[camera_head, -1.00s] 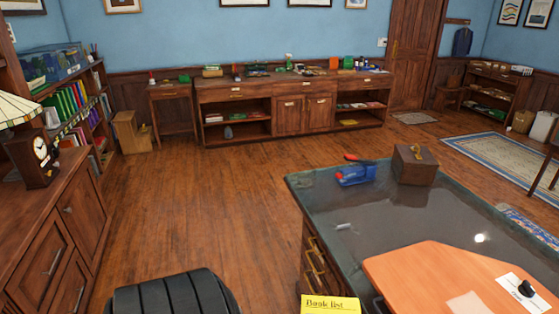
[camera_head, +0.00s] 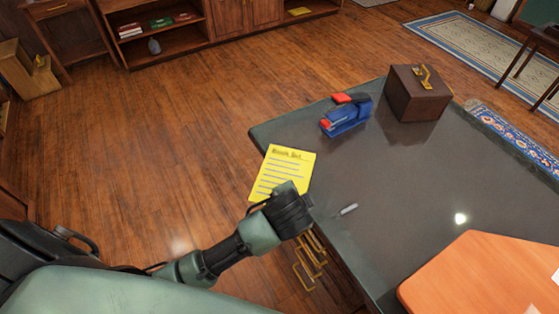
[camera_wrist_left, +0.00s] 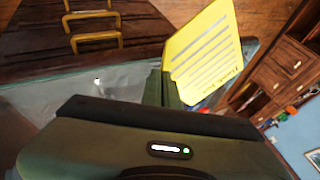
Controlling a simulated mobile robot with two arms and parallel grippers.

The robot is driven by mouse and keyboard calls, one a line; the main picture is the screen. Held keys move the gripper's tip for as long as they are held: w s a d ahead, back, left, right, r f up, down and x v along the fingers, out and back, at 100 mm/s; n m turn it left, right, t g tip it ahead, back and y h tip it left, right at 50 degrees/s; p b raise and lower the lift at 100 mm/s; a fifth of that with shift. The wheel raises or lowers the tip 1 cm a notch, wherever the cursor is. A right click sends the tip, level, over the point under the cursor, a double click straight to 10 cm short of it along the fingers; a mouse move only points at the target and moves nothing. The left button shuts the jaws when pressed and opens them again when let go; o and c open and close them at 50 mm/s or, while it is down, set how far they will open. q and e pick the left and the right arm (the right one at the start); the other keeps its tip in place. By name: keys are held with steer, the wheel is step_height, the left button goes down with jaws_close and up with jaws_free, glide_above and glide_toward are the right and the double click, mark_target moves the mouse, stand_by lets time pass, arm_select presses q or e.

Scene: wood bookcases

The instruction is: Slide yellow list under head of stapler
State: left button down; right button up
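The yellow list (camera_head: 283,172), a sheet with a heading and ruled lines, is beside the desk's left edge, lower left of the stapler and apart from it. My left gripper (camera_head: 292,188) is shut on the list's lower edge. In the left wrist view the list (camera_wrist_left: 203,48) sticks out from the dark fingers (camera_wrist_left: 168,84), partly hidden by them. The blue stapler (camera_head: 347,117) with red parts stands on the desk near its far left corner. I cannot tell how wide the gap under its head is. My right gripper is not in view.
The dark glossy desk (camera_head: 400,165) also carries a brown wooden box (camera_head: 418,93) right of the stapler, a small pale object (camera_head: 348,209) and an orange board (camera_head: 490,275). Brass drawer handles (camera_head: 305,275) stick out at the desk's side. The desk in front of the stapler is clear.

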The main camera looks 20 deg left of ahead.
mark_target(298, 189)
arm_select(q)
steer(key=w+f+m+h, duration=0.1)
steer(key=w+m, duration=0.1)
steer(key=w+a+f+m+h, duration=0.1)
steer(key=w+m, duration=0.1)
steer(key=w+f+m+h, duration=0.1)
steer(key=w+m, duration=0.1)
steer(key=shift+w+a+f+m+h, duration=0.2)
steer(key=shift+a+f+m+h, duration=0.1)
steer(key=shift+f+h, duration=0.1)
steer(key=shift+m+g+h, duration=0.5)
steer(key=shift+m+h, duration=0.1)
steer(key=shift+m, duration=0.3)
steer(key=w+a, duration=0.2)
steer(key=w+a+r, duration=0.1)
steer(key=w+a, duration=0.1)
steer(key=a, duration=0.1)
steer(key=shift+w+a+r, duration=0.15)
steer(key=shift+w+a, duration=0.05)
steer(key=shift+w, duration=0.15)
steer(key=shift+w+a, duration=0.1)
steer(key=shift+a, duration=0.05)
steer(key=shift+r, duration=0.15)
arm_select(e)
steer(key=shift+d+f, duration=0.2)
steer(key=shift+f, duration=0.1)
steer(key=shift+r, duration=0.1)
